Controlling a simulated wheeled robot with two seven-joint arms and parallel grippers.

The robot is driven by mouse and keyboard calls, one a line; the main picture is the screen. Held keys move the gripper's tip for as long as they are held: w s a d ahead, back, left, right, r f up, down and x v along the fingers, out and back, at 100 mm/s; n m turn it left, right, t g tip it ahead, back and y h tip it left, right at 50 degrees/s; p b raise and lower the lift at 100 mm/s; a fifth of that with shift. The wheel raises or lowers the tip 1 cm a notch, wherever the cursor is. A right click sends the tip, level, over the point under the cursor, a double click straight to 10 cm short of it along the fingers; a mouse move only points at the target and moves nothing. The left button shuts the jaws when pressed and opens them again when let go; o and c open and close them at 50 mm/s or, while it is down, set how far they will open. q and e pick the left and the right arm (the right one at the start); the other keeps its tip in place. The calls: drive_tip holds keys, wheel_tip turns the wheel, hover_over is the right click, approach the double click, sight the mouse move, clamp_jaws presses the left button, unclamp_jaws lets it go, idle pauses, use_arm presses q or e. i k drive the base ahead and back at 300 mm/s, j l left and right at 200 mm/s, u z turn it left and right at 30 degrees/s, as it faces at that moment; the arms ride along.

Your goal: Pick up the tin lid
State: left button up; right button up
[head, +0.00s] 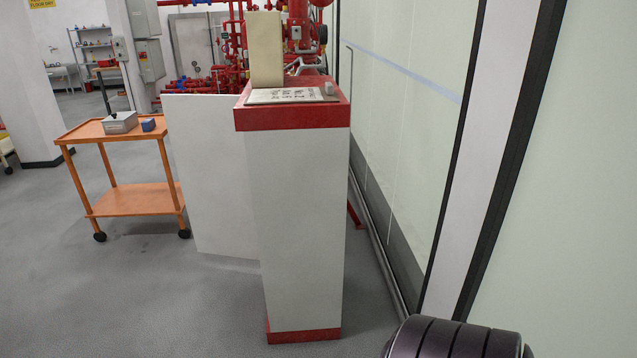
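I cannot make out a tin lid for certain in the head view. A grey box-like tin (120,123) stands on the top shelf of the orange cart (88,131) at the left. Its top looks flat and light, but I cannot tell whether that is a separate lid. A small blue box (148,125) sits just right of the tin. Neither of my grippers is in view. A dark ribbed rounded part at the bottom right looks like my own arm.
A white pedestal (298,220) with a red top stands in the centre, bearing a sign plate (286,95) and a beige block (266,48). A white panel (210,175) stands between it and the cart. A wall runs along the right. Grey floor is open at the front left.

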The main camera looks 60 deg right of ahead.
sight(122, 115)
drive_tip(key=z, duration=1.8)
drive_tip(key=i+j+z, duration=0.1)
drive_tip(key=z, duration=0.3)
drive_tip(key=i+j+z, duration=0.1)
drive_tip(key=j+z, duration=0.4)
drive_tip(key=z, duration=0.3)
drive_tip(key=j+z, duration=0.15)
drive_tip(key=j, duration=0.6)
drive_tip(key=j+z, duration=0.15)
drive_tip(key=j, duration=0.6)
drive_tip(key=j+z, duration=0.15)
drive_tip(key=j, duration=0.55)
drive_tip(key=j+z, duration=0.15)
drive_tip(key=j, duration=0.6)
drive_tip(key=k+j+z, duration=0.2)
drive_tip(key=j, duration=0.5)
drive_tip(key=k+j, duration=0.1)
drive_tip(key=j, duration=0.55)
drive_tip(key=k+j, duration=0.1)
drive_tip(key=j, duration=0.55)
